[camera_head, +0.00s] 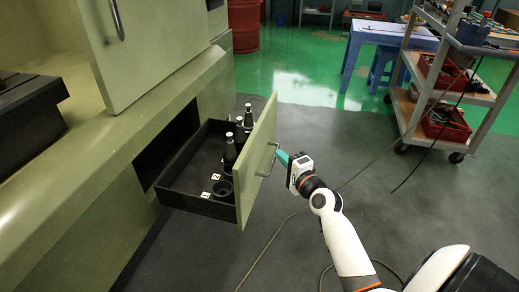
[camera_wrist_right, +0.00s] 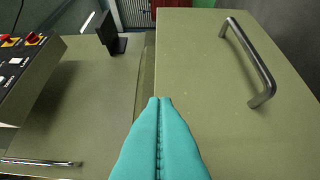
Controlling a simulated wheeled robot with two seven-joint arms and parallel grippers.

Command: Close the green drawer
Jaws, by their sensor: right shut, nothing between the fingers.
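The green drawer (camera_head: 255,165) is pulled out from the green cabinet, with its front panel facing right and a metal handle (camera_head: 268,160) on it. Its dark tray holds several black tool holders (camera_head: 230,150) and a round black cup. My right gripper (camera_head: 281,156) has teal fingers, shut and empty, close to the drawer front beside the handle. In the right wrist view the shut fingertips (camera_wrist_right: 160,100) point at the drawer front (camera_wrist_right: 205,75), with the handle (camera_wrist_right: 252,65) to their upper right. I cannot tell if they touch the panel. My left gripper is not in view.
The green cabinet (camera_head: 60,150) fills the left side, with a dark opening behind the drawer. A grey wheeled cart (camera_head: 400,105) with red bins stands at the upper right. A blue table (camera_head: 385,35) stands behind it. Cables lie on the grey floor.

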